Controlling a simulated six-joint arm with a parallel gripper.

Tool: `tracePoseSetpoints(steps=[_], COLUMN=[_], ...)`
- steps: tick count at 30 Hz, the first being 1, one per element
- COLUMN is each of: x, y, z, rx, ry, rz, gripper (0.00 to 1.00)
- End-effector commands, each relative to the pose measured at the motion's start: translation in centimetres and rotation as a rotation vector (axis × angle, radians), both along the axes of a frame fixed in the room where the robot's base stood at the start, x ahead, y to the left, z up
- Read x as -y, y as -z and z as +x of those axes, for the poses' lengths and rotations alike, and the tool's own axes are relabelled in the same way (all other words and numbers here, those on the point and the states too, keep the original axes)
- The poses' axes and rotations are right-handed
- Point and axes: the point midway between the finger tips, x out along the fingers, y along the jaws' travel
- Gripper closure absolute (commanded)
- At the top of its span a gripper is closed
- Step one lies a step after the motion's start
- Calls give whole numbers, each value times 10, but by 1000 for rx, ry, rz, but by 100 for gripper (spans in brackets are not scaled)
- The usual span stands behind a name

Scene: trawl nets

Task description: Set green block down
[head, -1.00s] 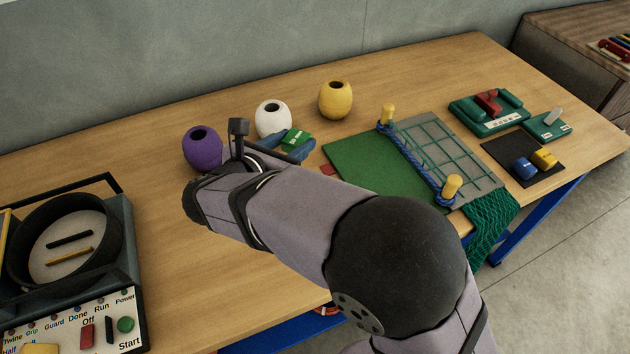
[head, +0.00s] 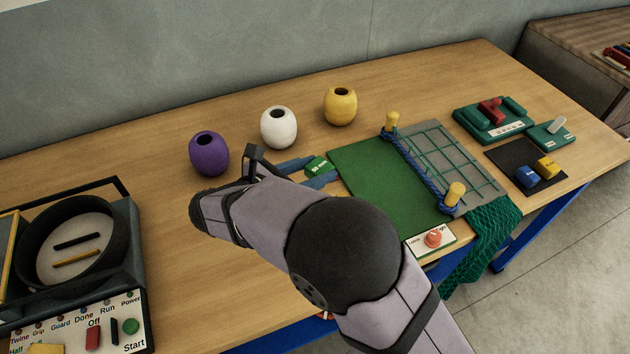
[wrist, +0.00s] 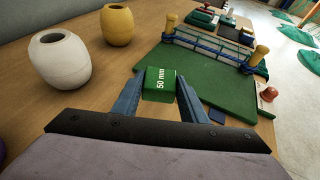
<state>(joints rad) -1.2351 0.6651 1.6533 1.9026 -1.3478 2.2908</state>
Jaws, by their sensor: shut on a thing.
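The green block (head: 317,166), marked "50 mm", is between the two blue fingers of my gripper (head: 314,172). In the wrist view the green block (wrist: 159,84) sits at the fingertips of my gripper (wrist: 160,88), which is shut on it. It is beside the left edge of the green mat (head: 372,185). I cannot tell whether the block touches the table. My arm hides part of the table in front of the mat.
Purple (head: 209,154), white (head: 279,128) and yellow (head: 340,106) floats stand behind my gripper. A blue rope between yellow posts (head: 454,195) crosses the mat beside a grey net panel (head: 440,145). A control panel with an orange button (head: 433,238) is at the front edge.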

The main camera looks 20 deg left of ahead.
Motion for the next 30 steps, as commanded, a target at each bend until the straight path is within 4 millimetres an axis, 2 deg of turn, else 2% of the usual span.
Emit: tracePoseSetpoints(steps=[10, 19, 30], x=[0, 0, 0], y=[12, 43, 47], z=[0, 0, 0], rx=[1, 0, 1], ry=[-1, -1, -1], rz=[0, 0, 2], gripper=[84, 84, 84])
